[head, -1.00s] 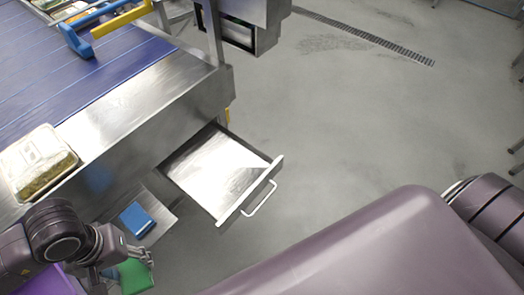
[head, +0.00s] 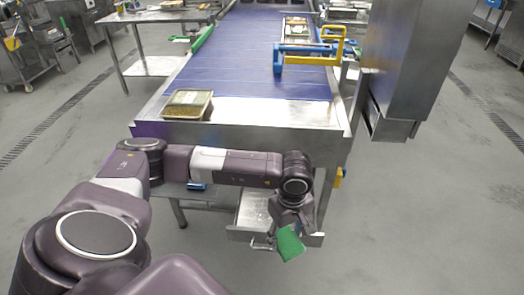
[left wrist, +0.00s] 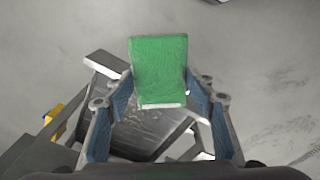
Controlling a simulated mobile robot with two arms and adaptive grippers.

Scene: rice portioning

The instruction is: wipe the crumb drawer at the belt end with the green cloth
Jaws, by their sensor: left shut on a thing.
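The green cloth (head: 290,243) hangs from my left gripper (head: 288,226), which is shut on it. In the left wrist view the cloth (left wrist: 158,68) sits between the two blue-padded fingers. The crumb drawer (head: 251,207) is pulled out below the belt end, and my left arm and gripper cover part of it. In the left wrist view the drawer's metal floor (left wrist: 145,134) shows behind the cloth. The cloth is over the drawer's front area; I cannot tell whether it touches the drawer. My right gripper is out of view.
A lidded food tray (head: 187,104) stands on the steel end of the blue belt (head: 235,62). A blue and yellow frame (head: 306,55) stands over the belt. A steel cabinet (head: 412,60) is to the right. The floor in front of the drawer is clear.

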